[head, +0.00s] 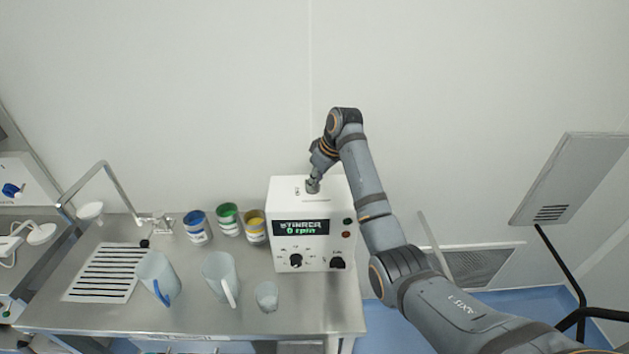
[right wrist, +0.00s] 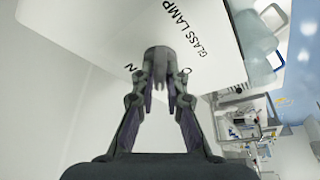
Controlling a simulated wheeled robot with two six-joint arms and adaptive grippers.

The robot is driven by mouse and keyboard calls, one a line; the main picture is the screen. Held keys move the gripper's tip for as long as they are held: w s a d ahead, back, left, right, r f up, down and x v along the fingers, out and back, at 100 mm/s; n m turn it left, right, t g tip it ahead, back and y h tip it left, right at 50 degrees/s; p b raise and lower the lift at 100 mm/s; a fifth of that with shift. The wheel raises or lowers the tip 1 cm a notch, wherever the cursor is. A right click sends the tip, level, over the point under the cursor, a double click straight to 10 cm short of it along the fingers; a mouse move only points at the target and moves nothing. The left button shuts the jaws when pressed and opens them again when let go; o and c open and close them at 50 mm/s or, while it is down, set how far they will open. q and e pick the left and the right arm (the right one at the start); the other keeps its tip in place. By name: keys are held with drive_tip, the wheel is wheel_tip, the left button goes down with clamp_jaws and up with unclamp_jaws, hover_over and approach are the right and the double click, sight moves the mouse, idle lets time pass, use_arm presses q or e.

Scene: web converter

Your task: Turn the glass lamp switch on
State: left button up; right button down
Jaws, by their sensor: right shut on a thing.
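The white control box (head: 285,205) stands on the steel bench, with a display reading "0 rpm" and two black knobs on its front. My right gripper (head: 313,186) reaches down onto the top of this box. The right gripper is shut on the switch. My left gripper is not in view.
On the steel bench (head: 215,318) left of the box are two clear jugs (head: 158,272) (head: 217,268), a small beaker (head: 267,296) and blue, green and yellow-labelled jars (head: 197,228) (head: 228,220) (head: 255,228). A tilted grey panel (head: 570,178) is at right.

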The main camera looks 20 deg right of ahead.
drive_tip(key=m+h, duration=0.1)
drive_tip(key=m, duration=0.1)
drive_tip(key=m+t+h, duration=0.1)
drive_tip(key=m, duration=0.2)
drive_tip(key=shift+a, duration=0.2)
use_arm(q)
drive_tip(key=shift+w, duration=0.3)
use_arm(e)
drive_tip(key=m+h, duration=0.1)
drive_tip(key=m, duration=0.4)
drive_tip(key=shift+a+r+h, duration=0.1)
drive_tip(key=shift+h, duration=0.3)
drive_tip(key=c, duration=1.4)
unclamp_jaws()
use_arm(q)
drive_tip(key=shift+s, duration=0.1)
use_arm(e)
drive_tip(key=v, duration=0.7)
drive_tip(key=shift+r, duration=0.2)
